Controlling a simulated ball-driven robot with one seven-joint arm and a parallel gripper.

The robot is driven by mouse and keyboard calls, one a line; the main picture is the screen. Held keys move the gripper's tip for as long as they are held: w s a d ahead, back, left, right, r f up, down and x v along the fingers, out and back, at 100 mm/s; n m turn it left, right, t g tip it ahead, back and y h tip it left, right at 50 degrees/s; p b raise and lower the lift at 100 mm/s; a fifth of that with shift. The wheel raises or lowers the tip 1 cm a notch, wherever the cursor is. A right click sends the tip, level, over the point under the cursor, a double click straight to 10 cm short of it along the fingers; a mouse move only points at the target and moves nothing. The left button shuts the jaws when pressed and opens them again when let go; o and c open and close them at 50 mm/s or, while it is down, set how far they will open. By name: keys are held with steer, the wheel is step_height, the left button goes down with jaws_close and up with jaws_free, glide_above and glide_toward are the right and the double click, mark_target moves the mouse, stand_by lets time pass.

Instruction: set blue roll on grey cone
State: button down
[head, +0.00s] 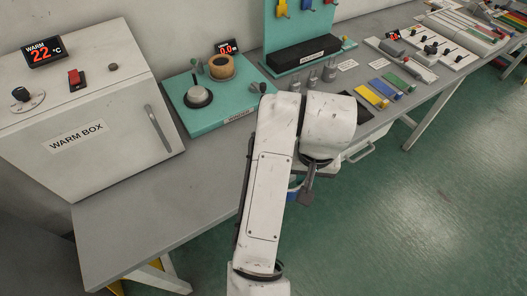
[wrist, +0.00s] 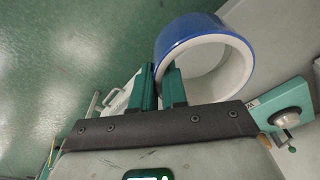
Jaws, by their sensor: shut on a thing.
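The blue roll (wrist: 185,29), blue outside with a pale inside, is in my gripper (wrist: 160,76). The two teal fingers are shut on its wall, one outside and one inside the ring. In the head view my arm hides most of the roll; a bit of blue (head: 292,196) shows beside the wrist, over the floor in front of the bench. The grey cone (head: 198,96) stands bare on the front left of the teal rewinder base (head: 182,121). A tan roll (head: 221,67) sits behind it to the right.
The white warm box (head: 105,150) stands left of the rewinder on the grey bench (head: 120,222). A teal tool stand (head: 285,40) is behind my arm. Yellow, blue and green strips (head: 384,88) lie to the right. The bench front left is clear.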

steer(key=s+a+r, duration=0.2)
steer(key=a+r, duration=0.1)
steer(key=r, duration=0.1)
steer(key=w+a+f+b, duration=0.2)
steer(key=w, duration=0.1)
steer(key=w+a+f+b, duration=0.2)
steer(key=w+a+f, duration=0.1)
steer(key=w, duration=0.1)
steer(key=w+a+f+b, duration=0.2)
steer(key=w+f, duration=0.1)
steer(key=shift+w+a, duration=0.3)
steer(key=shift+w+a+f, duration=0.15)
steer(key=shift+w+f, duration=0.1)
steer(key=shift+f, duration=0.3)
steer(key=shift+w+a+f, duration=0.1)
steer(key=shift+w+f, duration=0.05)
steer(key=shift+f, duration=1.55)
steer(key=shift+f, duration=0.15)
steer(key=c, duration=1.1)
jaws_free()
steer(key=shift+c, duration=0.2)
